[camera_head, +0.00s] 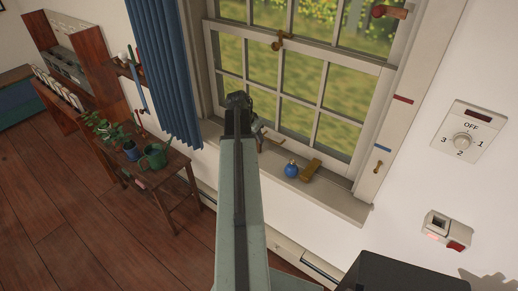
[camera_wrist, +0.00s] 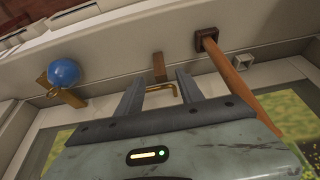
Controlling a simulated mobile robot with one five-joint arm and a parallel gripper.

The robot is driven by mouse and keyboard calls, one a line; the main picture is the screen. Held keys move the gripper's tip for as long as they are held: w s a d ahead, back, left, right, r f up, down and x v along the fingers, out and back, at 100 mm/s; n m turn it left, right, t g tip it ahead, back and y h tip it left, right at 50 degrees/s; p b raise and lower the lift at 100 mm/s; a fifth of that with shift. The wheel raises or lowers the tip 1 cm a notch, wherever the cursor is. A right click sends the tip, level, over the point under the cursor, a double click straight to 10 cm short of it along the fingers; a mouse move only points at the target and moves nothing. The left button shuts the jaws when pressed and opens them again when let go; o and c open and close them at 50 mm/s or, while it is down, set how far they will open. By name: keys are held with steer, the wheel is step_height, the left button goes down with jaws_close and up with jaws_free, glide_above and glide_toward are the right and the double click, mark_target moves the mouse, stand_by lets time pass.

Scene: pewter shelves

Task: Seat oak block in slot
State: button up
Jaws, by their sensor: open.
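My gripper (camera_wrist: 160,78) is open in the wrist view, with its two fingers apart and nothing held between them. A small brown wooden block (camera_wrist: 158,66) shows just beyond the fingertips, and a brass handle (camera_wrist: 160,91) shows between the fingers. A yellow-brown wooden piece (camera_head: 310,170) lies on the window sill in the head view, beside a round blue object (camera_head: 291,170). In the wrist view the blue object (camera_wrist: 63,72) partly hides this piece (camera_wrist: 72,98). I cannot tell which piece is the oak block. A small pale square holder (camera_wrist: 243,62) has a dark opening, possibly the slot.
The window (camera_head: 300,90) stands behind the sill (camera_head: 340,204). A plant table (camera_head: 160,172) and blue curtain (camera_head: 163,70) are left. A dial panel (camera_head: 466,140) is right.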

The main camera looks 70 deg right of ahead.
mark_target(259, 146)
steer(key=b+x, duration=0.4)
steer(key=x, duration=0.2)
steer(key=shift+d+f+b, duration=0.1)
steer(key=shift+f+b, duration=0.05)
steer(key=shift+b, duration=0.25)
steer(key=shift+r, duration=0.2)
jaws_close()
